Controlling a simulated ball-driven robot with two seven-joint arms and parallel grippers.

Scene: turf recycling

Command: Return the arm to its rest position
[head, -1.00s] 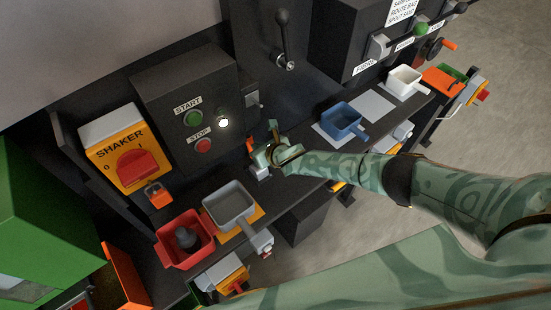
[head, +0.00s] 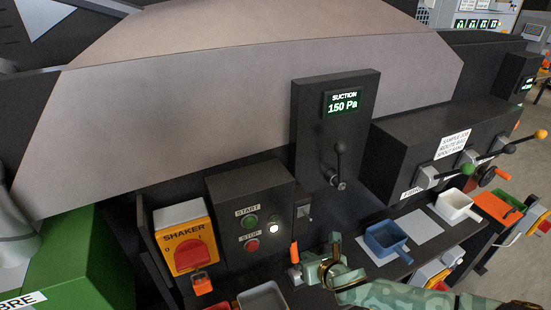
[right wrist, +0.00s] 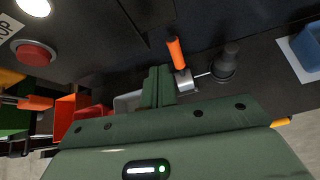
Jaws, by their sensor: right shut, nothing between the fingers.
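My right arm, in green camouflage, comes in from the lower right in the head view. Its gripper (head: 314,270) is over the dark ledge below the control box (head: 250,210), just right of a small orange-handled lever (head: 294,253). In the right wrist view the green fingers (right wrist: 157,86) are shut together with nothing between them. The orange lever (right wrist: 176,53) with its metal base shows just right of the fingertips; I cannot tell whether they touch. My left gripper is not in view.
The yellow shaker switch (head: 187,245) and a grey pan (head: 263,298) are to the left. The blue pan (head: 387,238) and white pan (head: 455,205) are to the right. A black lever (head: 339,165) stands on the suction panel, reading 150 Pa. Floor shows at far right.

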